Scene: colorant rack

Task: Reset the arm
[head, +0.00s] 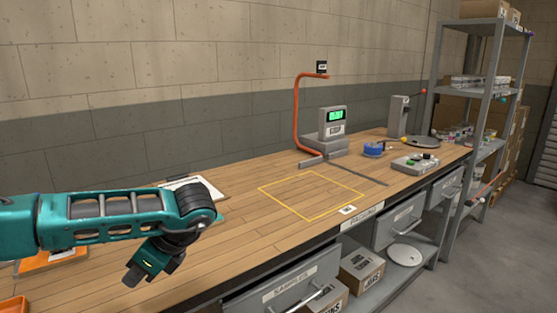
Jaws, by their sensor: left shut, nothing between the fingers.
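My left arm comes in from the left and reaches over the left part of the wooden bench (235,245). My left gripper (138,275) hangs at its end, pointing down and to the left above the bench top near its front. Its fingers are shut with nothing seen between them. My right gripper is not in view.
A yellow taped square (312,193) on the bench is empty. Behind it stand a scale with a green display (332,130) and an orange bent stand (297,110). A clipboard (196,187) lies behind my wrist. A metal shelf (481,110) stands at right.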

